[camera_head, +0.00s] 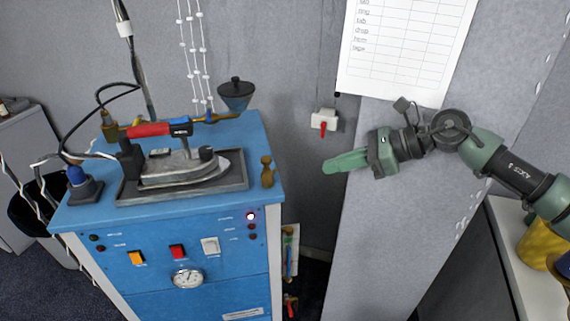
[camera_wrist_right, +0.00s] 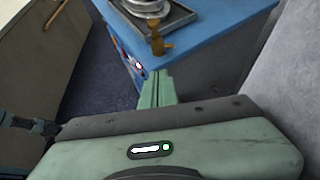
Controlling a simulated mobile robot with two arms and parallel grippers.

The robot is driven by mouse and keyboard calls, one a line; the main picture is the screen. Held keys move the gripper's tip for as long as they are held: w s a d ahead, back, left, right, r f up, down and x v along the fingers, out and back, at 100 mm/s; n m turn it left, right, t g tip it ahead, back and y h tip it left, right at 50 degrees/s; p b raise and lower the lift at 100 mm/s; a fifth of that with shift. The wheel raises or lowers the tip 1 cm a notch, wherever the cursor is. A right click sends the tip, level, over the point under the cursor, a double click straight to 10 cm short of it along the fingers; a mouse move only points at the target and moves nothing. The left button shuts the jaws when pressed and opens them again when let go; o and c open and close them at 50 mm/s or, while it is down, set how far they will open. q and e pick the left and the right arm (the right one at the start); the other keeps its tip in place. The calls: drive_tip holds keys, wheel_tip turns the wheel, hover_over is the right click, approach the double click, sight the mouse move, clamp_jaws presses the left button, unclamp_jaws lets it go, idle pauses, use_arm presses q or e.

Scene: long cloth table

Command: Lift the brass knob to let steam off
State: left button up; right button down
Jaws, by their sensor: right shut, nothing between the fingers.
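The brass knob (camera_head: 267,171) stands upright at the right front corner of the blue steam station's top, right of the iron's tray. It also shows in the right wrist view (camera_wrist_right: 158,42), just beyond my fingertips. My right gripper (camera_head: 326,168) is shut and empty, to the right of the knob at about its height in the picture, with a clear gap between them. In the right wrist view the closed green fingers (camera_wrist_right: 157,76) point toward the station's corner. My left gripper is not in view.
A grey funnel (camera_head: 236,94) stands behind the knob. The station front (camera_head: 170,265) carries switches and a gauge. A wall box with a red lever (camera_head: 324,121) is behind my right gripper.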

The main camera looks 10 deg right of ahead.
drive_tip(key=shift+a, duration=0.15)
drive_tip(key=p, duration=0.6)
approach(271, 169)
drive_tip(key=x, duration=0.4)
drive_tip(key=f+x, duration=0.1)
drive_tip(key=shift+w+f, duration=0.1)
drive_tip(key=shift+f, duration=0.15)
drive_tip(key=shift+w+a+r+p, duration=0.25)
drive_tip(key=shift+a+r+p, duration=0.2)
drive_tip(key=shift+a, duration=0.1)
